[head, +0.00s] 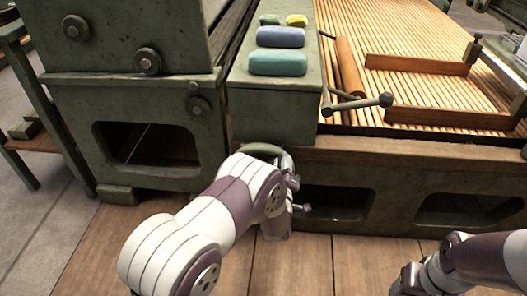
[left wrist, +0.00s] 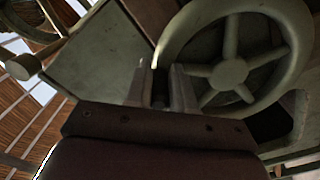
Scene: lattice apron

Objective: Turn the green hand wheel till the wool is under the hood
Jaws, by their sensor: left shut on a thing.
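The green hand wheel (left wrist: 229,72) fills the upper right of the left wrist view, with its round hub, spokes and thick rim. In the head view only a bit of its rim (head: 260,149) shows behind my left arm. My left gripper (left wrist: 160,88) is shut on the left part of the rim. In the head view my left gripper (head: 288,180) is mostly hidden by its own wrist. My right gripper (head: 403,283) is low at the right, apart from the machine; its fingers are unclear. I cannot make out any piece that is surely the wool. A large green housing (head: 125,35), perhaps the hood, stands upper left.
The slatted lattice (head: 420,40) runs back at the right, with wooden bars and a metal lever (head: 360,103) at its near end. Blue (head: 281,37) and teal (head: 278,63) soft-edged blocks lie on the green ledge. Bare plank floor (head: 320,260) lies in front.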

